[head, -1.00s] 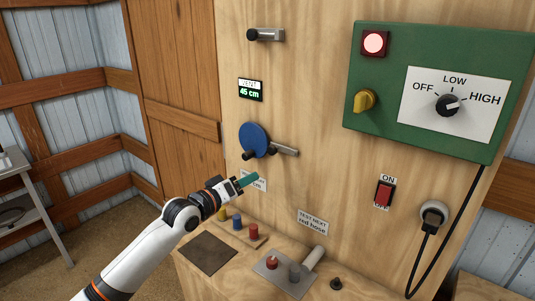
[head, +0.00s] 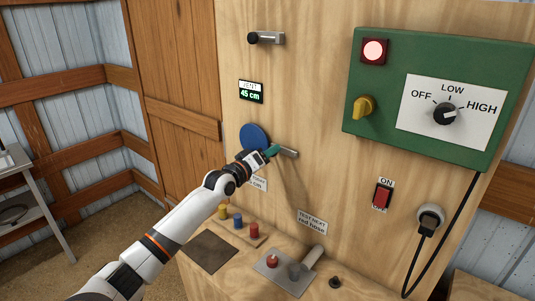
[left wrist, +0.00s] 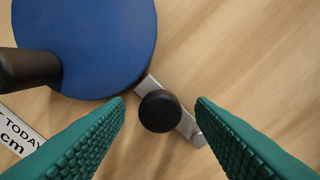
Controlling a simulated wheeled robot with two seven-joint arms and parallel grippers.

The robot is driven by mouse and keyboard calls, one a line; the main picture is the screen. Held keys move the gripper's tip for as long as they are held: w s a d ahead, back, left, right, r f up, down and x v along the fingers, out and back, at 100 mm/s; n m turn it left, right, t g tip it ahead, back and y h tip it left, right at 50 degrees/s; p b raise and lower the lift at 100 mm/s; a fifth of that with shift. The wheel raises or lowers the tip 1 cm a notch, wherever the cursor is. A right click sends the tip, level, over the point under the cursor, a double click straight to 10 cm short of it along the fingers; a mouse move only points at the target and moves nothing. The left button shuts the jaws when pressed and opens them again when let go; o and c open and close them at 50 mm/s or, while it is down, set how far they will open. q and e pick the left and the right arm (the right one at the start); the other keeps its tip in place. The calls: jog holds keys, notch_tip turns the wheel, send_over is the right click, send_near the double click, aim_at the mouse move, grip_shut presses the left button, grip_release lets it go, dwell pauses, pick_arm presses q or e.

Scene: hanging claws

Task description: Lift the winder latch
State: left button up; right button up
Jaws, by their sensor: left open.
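The winder is a blue disc (head: 253,135) on the wooden panel; it fills the upper left of the left wrist view (left wrist: 95,35), with its black crank handle (left wrist: 28,68) at the left. The latch beside it is a grey metal bar (head: 290,152) angled down to the right. In the left wrist view the latch's round black knob (left wrist: 159,111) stands out from the bar. My left gripper (head: 273,151) is open in front of the latch, its green fingers on either side of the knob, with gaps showing. The gripper hides the knob in the head view. My right gripper is out of view.
A second black-knobbed bracket (head: 266,38) is higher on the panel. A display (head: 251,92) reads 45 cm. A green control box (head: 440,85) and red switch (head: 382,195) are at right. Several coloured pegs (head: 238,222) and a grey plate (head: 285,270) sit on the ledge below.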

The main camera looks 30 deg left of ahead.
pick_arm(q)
grip_shut()
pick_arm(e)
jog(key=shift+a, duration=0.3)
